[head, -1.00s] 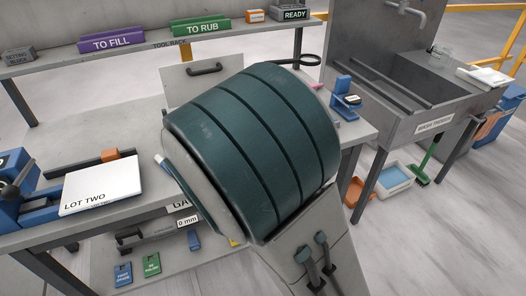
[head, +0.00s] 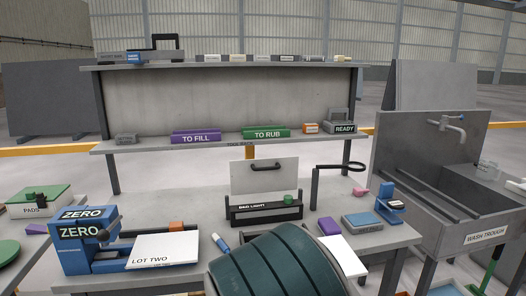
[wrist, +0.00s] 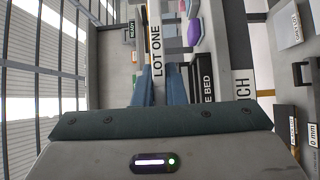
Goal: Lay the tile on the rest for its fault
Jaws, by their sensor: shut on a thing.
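My gripper (wrist: 158,88) is shut on a pale, slab-like tile (wrist: 157,72), seen nearly edge-on in the wrist view and marked LOT ONE. No fault can be made out on it. In the head view my arm hides the gripper. A purple rest marked TO FILL (head: 196,136), a green rest marked TO RUB (head: 266,132) and a grey stand marked READY (head: 344,127) are on the shelf behind the bench. No tile shows on the purple or green rest.
A white LOT TWO slab (head: 163,250) is beside the blue ZERO gauge (head: 84,240). A backlight (head: 264,208) and a ring on a post (head: 340,167) stand at the bench's rear. The wash trough (head: 440,200) is at right.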

